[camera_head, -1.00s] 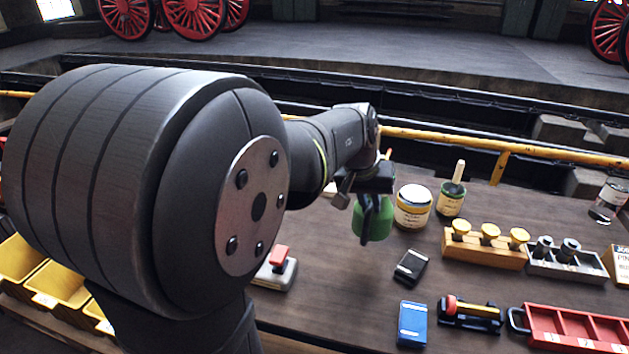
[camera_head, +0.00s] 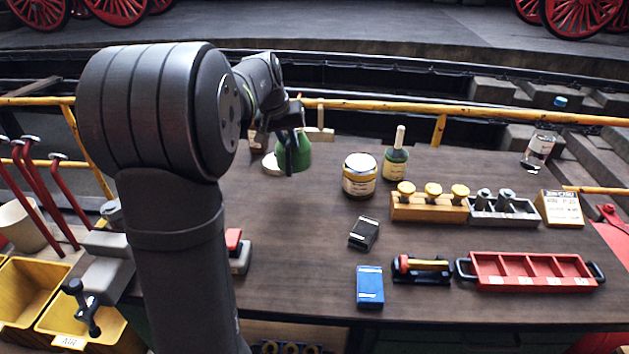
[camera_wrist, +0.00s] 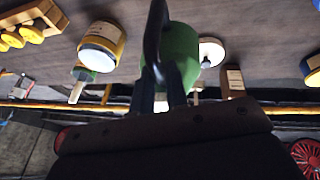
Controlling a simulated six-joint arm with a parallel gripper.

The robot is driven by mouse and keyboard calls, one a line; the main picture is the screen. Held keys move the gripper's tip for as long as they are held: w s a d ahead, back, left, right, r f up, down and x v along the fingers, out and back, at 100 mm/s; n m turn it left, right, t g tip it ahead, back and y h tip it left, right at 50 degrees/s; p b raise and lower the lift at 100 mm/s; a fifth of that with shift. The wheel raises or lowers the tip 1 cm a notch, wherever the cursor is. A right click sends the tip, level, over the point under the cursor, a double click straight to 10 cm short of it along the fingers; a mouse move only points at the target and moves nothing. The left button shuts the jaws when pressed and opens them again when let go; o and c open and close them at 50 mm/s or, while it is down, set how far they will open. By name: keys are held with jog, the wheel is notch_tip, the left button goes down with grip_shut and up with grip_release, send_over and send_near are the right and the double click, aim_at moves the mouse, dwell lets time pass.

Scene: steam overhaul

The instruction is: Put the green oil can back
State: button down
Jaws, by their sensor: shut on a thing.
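The green oil can (camera_head: 295,154) is in my gripper (camera_head: 289,150) at the back left of the bench. My gripper is shut on it. In the wrist view the green can (camera_wrist: 180,52) shows behind the dark fingers (camera_wrist: 160,85), which cover part of it. I cannot tell whether the can touches the bench.
A yellow-banded tin (camera_head: 360,180) and a green bottle with a pale handle (camera_head: 396,160) stand right of the can. A small labelled bottle (camera_head: 257,141) stands left. A yellow rail (camera_head: 370,106) runs behind. The bench between can and stapler-like red-topped block (camera_head: 237,250) is clear.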

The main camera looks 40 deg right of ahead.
aim_at(306, 145)
jog(key=d, duration=0.2)
jog(key=w+d+f, duration=0.1)
jog(key=d, duration=0.5)
jog(key=shift+w+f, duration=0.15)
jog(key=shift+f, duration=0.1)
notch_tip(306, 145, down, 10)
jog(key=shift+d, duration=0.4)
jog(key=shift+f, duration=0.15)
jog(key=c, duration=1.4)
grip_release()
jog(key=shift+f, duration=0.1)
jog(key=shift+c, duration=0.2)
jog(key=v, duration=1.2)
jog(key=shift+s+a, duration=0.25)
